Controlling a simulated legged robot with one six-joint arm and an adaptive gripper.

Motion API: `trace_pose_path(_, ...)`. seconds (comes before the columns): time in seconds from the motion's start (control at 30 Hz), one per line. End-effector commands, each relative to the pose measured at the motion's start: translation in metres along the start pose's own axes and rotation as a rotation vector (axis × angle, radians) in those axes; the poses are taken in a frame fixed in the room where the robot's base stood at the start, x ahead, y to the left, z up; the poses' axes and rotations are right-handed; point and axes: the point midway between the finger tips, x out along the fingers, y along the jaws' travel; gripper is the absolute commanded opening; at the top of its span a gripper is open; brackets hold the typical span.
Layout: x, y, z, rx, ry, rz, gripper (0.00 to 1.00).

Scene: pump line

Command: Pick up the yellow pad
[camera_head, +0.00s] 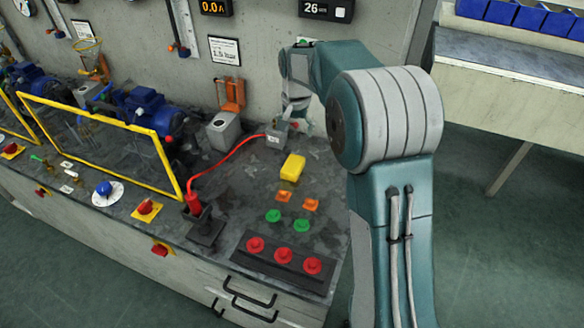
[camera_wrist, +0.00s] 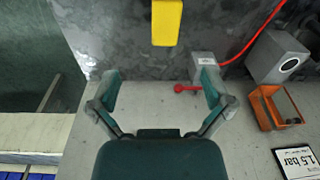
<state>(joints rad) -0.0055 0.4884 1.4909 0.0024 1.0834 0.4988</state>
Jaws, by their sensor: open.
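The yellow pad (camera_head: 292,168) lies flat on the dark worktop, to the right of the red cable and behind two orange pieces. It also shows in the wrist view (camera_wrist: 167,22) at the top edge, partly cut off. My gripper (camera_wrist: 157,91) is open and empty, its two fingers spread apart. The pad lies beyond the fingertips, not between them. In the head view my gripper (camera_head: 297,110) is near the back wall, behind the pad and beside a small grey box, partly hidden by my arm.
A grey box (camera_head: 277,134) with a red cable (camera_head: 226,155) stands close to my gripper; a red lever (camera_wrist: 187,88) shows near its right finger. Orange (camera_head: 283,196), green (camera_head: 273,215) and red (camera_head: 284,255) pieces sit in front of the pad. A yellow frame (camera_head: 100,118) guards blue motors at left.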

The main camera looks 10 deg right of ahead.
Motion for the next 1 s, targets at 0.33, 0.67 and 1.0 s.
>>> trace_pose_path(0.33,0.071,-0.021,-0.031,0.088,-0.062,0.04,1.0)
trace_pose_path(0.67,0.113,-0.019,-0.03,0.096,-0.069,0.044,1.0)
trace_pose_path(1.0,0.141,-0.017,-0.03,0.095,-0.067,0.044,1.0)
